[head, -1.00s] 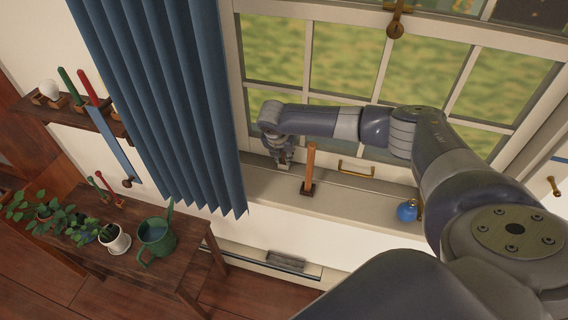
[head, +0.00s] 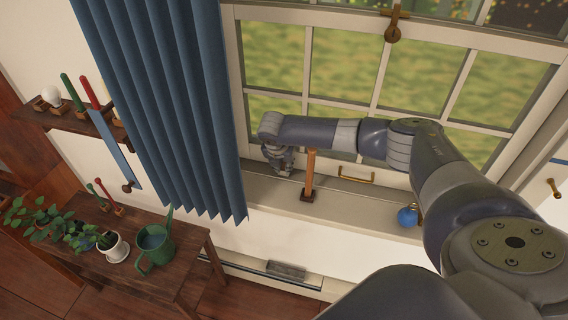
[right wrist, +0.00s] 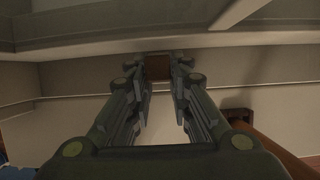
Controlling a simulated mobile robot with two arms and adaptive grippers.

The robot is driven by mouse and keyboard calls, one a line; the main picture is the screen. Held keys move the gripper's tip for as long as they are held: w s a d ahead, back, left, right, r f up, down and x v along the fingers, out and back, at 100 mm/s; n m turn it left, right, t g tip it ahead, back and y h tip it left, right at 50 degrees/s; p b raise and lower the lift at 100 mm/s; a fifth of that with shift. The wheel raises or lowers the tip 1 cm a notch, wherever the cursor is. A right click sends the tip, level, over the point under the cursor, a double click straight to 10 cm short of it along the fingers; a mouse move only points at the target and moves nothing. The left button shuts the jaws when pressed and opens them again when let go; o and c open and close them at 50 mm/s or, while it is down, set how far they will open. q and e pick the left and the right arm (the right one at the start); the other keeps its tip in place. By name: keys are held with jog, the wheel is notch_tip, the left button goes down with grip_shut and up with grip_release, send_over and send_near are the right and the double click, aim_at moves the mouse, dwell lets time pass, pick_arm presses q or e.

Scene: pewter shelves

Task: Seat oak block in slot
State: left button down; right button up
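My right gripper (head: 281,163) points down over the window sill (head: 258,198), just left of an upright wooden post in a dark base. In the right wrist view a small brown block, seemingly the oak block (right wrist: 157,67), sits between the two fingertips, which appear to close on its sides. In the head view I cannot make the block out behind the gripper. No slot can be clearly told in either view. My left gripper is not in view.
The wooden post (head: 310,178) stands close to the right gripper; it also shows in the wrist view (right wrist: 268,138). A blue round object (head: 407,216) sits further right on the sill. A blue curtain (head: 165,110) hangs to the left. The sill between post and blue object is clear.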

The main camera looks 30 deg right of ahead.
jog(key=shift+o, duration=0.8)
jog(key=shift+s+a+f, duration=0.2)
jog(key=shift+s+f, duration=0.15)
jog(key=shift+f, duration=0.25)
jog(key=shift+w+f, duration=0.15)
jog(key=shift+w+r, duration=0.1)
jog(key=shift+r, duration=0.45)
jog(key=b+v, duration=0.1)
jog(key=v, duration=1.1)
jog(key=shift+w+d+r, duration=0.25)
jog(key=shift+r, duration=0.1)
